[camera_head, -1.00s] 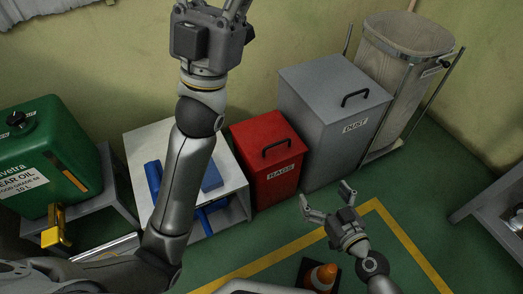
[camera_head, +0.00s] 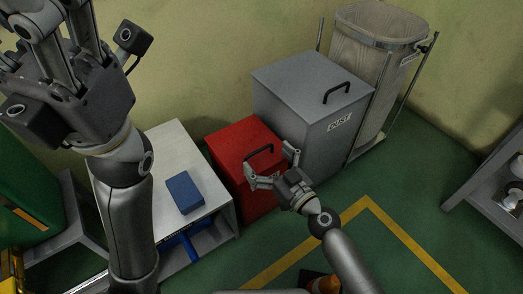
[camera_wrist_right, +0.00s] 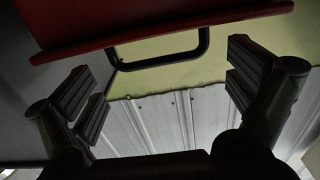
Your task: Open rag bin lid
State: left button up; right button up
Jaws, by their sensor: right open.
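The red rag bin (camera_head: 235,180) stands between the white bench and the grey dust bin, its lid (camera_head: 233,145) shut and its front partly hidden by my right gripper. A black handle (camera_head: 259,152) is on the lid. My right gripper (camera_head: 272,161) is open and empty at the handle, one finger on each side of it in the picture. In the right wrist view, the red lid edge (camera_wrist_right: 150,30) and black handle (camera_wrist_right: 160,62) lie beyond the open fingers; I see no clear contact. My left gripper (camera_head: 65,20) is raised at the upper left, its fingertips cut off.
The grey dust bin (camera_head: 301,100) stands right beside the rag bin. Behind it is a beige bag on a frame (camera_head: 375,50). The white bench (camera_head: 165,150) carries a blue block (camera_head: 184,192). An orange cone (camera_head: 325,284) stands near the bottom edge.

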jog(key=shift+x, duration=1.2)
grip_shut()
